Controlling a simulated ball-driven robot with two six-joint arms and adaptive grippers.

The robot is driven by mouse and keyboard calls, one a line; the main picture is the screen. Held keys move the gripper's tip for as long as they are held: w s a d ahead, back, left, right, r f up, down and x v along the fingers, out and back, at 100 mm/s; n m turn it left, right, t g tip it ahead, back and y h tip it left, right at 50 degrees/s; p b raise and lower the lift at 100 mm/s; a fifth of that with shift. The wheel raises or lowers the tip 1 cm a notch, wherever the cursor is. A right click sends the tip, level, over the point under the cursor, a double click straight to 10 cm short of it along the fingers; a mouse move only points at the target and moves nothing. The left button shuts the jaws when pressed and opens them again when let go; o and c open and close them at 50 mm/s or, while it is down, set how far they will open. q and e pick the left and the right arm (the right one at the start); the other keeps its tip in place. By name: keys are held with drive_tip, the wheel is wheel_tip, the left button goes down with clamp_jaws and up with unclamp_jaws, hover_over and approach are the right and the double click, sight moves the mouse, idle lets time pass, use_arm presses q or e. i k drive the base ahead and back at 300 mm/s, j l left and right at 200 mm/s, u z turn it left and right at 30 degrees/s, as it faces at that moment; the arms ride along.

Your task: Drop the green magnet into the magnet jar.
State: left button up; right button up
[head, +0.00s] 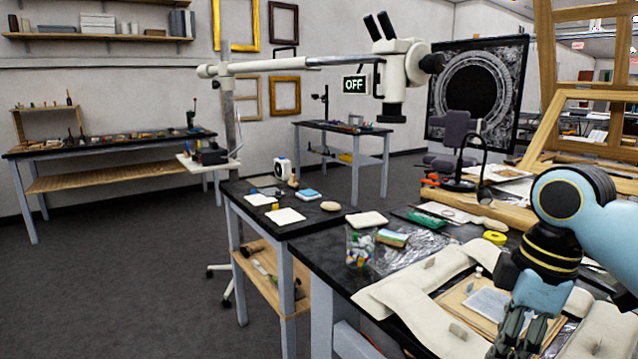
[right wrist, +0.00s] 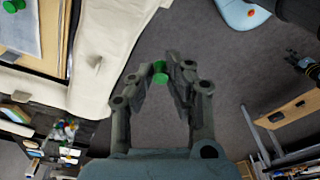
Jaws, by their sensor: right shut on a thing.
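The green magnet (right wrist: 159,72) is between the fingertips of my right gripper (right wrist: 160,80) in the right wrist view, and the fingers are shut on it. In the head view my right gripper (head: 514,340) points down at the lower right, above the padded frame area; the magnet cannot be made out there. The magnet jar (head: 358,247) is a clear container with several coloured pieces in it, on the black table left of my right gripper. It also seems to show at the lower left of the right wrist view (right wrist: 67,132). My left gripper is not in view.
Pale cushions (head: 400,290) with small grey weights surround a wooden panel (head: 468,305). A microscope (head: 395,75) on a long arm stands beyond. A yellow tape roll (head: 495,238) lies on the table.

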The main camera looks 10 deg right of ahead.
sight(367, 242)
drive_tip(key=i+j, duration=0.1)
drive_tip(key=i, duration=0.25)
drive_tip(key=i+j, duration=0.1)
drive_tip(key=i, duration=0.25)
drive_tip(key=i+z, duration=0.15)
drive_tip(key=z, duration=0.3)
drive_tip(key=i+z, duration=0.1)
drive_tip(key=z, duration=0.3)
drive_tip(key=i+z, duration=0.15)
drive_tip(key=z, duration=0.3)
drive_tip(key=i+z, duration=0.15)
drive_tip(key=z, duration=0.15)
drive_tip(key=i+l+z, duration=0.1)
drive_tip(key=z, duration=0.2)
drive_tip(key=i+u, duration=0.15)
drive_tip(key=u, duration=0.3)
drive_tip(key=i+l+u, duration=0.15)
drive_tip(key=u, duration=0.25)
